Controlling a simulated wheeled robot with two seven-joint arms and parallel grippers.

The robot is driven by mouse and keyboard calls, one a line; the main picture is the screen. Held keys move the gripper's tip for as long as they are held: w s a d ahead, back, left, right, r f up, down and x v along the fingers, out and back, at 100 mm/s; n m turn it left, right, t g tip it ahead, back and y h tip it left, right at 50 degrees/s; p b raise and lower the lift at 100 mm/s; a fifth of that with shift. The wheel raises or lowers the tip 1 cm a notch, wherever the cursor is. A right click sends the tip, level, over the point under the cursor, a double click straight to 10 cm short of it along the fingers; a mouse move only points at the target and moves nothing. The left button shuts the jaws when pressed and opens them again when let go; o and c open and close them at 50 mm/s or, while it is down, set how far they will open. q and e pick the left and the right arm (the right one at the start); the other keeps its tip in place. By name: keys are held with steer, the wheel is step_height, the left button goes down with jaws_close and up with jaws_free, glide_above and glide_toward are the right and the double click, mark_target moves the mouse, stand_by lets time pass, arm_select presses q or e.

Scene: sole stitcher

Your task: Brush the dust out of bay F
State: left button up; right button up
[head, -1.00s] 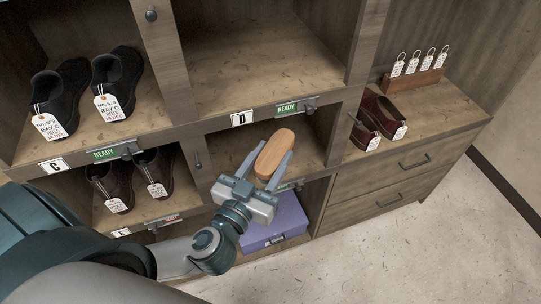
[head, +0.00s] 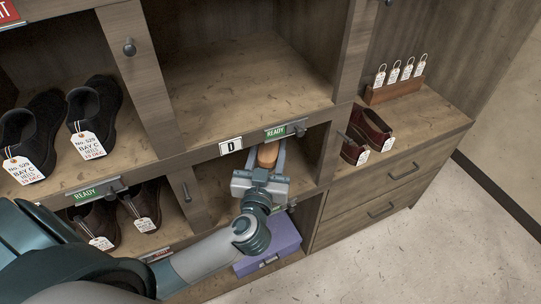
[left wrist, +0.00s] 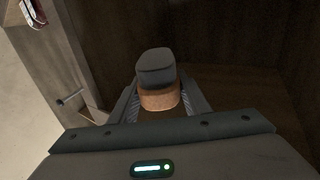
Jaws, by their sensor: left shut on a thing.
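My left gripper (head: 266,166) is shut on a brush (head: 268,153) with a tan wooden body. It reaches into the bay (head: 225,202) under the one labelled D. That lower bay's own label is hidden, so I cannot read whether it is F. In the left wrist view the brush (left wrist: 160,98) sits between the fingers, its dark grey part (left wrist: 155,68) pointing away into the shadowed bay. Whether it touches the bay floor I cannot tell. Dust there is not clearly visible. My right gripper is not in view.
Dark shoes with tags (head: 92,115) stand in bay C on the left. Brown shoes (head: 125,218) stand below them. A purple box (head: 270,245) sits under the lower bay. Brown shoes (head: 370,130) and a tag rack (head: 398,88) stand on the right counter. Bay D (head: 235,85) is empty.

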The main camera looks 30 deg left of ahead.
arm_select(q)
steer(key=w+a+f+n+g+y, duration=0.4)
steer(key=w+f+y, duration=0.3)
steer(key=w+f, duration=0.2)
steer(key=shift+a+f+n, duration=0.5)
steer(key=shift+f+n, duration=0.1)
steer(key=shift+f, duration=0.4)
